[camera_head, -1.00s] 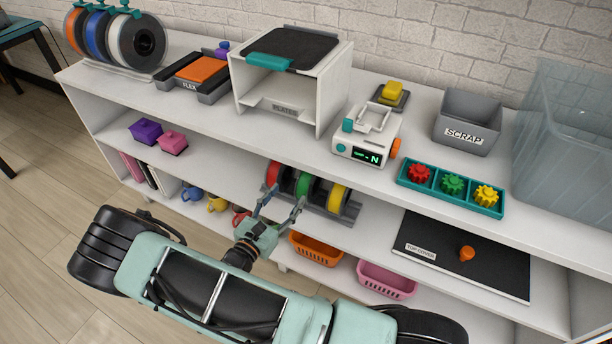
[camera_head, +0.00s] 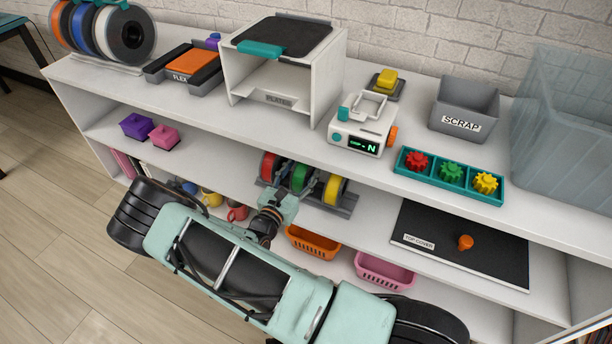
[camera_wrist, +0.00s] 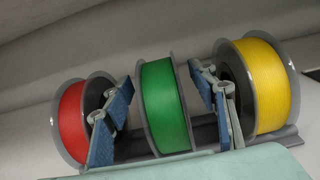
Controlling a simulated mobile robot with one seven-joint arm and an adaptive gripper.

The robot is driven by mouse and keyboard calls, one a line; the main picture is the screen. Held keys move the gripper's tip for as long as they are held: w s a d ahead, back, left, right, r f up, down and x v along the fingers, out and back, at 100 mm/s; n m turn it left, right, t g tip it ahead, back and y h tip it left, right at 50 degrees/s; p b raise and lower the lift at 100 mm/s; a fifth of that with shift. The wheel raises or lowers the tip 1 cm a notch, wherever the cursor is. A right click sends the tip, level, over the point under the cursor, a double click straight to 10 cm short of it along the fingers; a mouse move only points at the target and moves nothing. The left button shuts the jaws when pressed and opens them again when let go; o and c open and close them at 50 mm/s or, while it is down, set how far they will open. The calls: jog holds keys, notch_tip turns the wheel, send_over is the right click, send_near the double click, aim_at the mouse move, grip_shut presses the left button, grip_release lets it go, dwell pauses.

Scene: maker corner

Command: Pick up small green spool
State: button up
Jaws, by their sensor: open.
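The small green spool (camera_head: 299,177) stands upright between a red spool (camera_head: 269,165) and a yellow spool (camera_head: 334,189) on a grey rack on the middle shelf. In the wrist view the green spool (camera_wrist: 165,105) is in the centre, with the red spool (camera_wrist: 72,122) at left and the yellow spool (camera_wrist: 265,85) at right. My gripper (camera_wrist: 163,108) is open, with one blue-padded finger on each side of the green spool. The fingers sit in the gaps beside the neighbouring spools. Whether either pad touches the green spool I cannot tell.
The grey rack (camera_head: 346,205) holds the three spools. The top shelf edge is above and behind my gripper. An orange basket (camera_head: 313,243) and a pink basket (camera_head: 383,270) are below. Cups, including a red one (camera_head: 238,212), stand left of my gripper.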

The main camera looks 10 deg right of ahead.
jog(key=shift+w+d, duration=0.25)
jog(key=shift+w, duration=0.05)
grip_shut()
jog(key=shift+r, duration=0.15)
